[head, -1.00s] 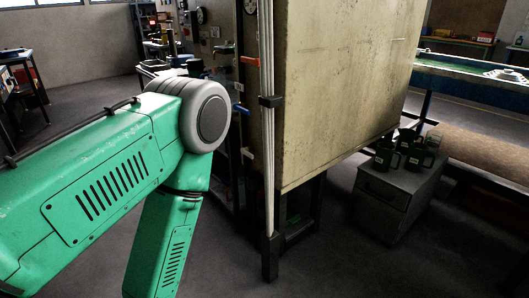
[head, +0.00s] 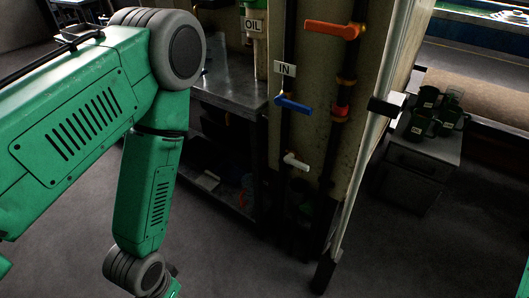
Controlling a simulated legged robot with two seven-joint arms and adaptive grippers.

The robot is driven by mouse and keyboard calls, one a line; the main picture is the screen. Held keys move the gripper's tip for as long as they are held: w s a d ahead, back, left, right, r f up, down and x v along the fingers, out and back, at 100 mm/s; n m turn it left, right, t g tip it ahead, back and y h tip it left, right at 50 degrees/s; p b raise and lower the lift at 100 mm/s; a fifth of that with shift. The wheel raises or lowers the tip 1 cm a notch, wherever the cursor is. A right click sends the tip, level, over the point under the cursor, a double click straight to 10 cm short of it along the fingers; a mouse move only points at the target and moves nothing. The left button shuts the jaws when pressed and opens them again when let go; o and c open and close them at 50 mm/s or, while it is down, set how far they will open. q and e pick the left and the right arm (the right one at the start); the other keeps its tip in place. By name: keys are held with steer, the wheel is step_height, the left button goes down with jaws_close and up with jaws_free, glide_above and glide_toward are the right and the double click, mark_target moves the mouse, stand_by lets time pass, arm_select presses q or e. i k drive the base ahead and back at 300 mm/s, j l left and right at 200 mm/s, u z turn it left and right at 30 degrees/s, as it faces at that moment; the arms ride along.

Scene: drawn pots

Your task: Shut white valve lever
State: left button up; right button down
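The white valve lever (head: 296,161) is in the middle of the head view, low on a dark vertical pipe. It lies nearly sideways, its right end tilted a little down. A blue lever (head: 294,104) is above it on the same pipe, under an "IN" label. An orange lever (head: 332,29) is higher up, on the pipe to the right. My green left arm comes in from the left, its lower part hanging left of the levers, well apart from them in the picture. Its gripper is below the frame. My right gripper is out of view.
A pale upright post (head: 372,140) stands just right of the pipes. A metal workbench (head: 232,78) is to the left, behind my arm. A grey cabinet (head: 423,158) with dark green cans stands at right.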

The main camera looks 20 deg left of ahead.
mark_target(289, 159)
steer(key=i+j, duration=0.1)
steer(key=j, duration=0.35)
steer(key=i+j, duration=0.1)
steer(key=j, duration=0.3)
steer(key=i+j, duration=0.1)
steer(key=j, duration=0.35)
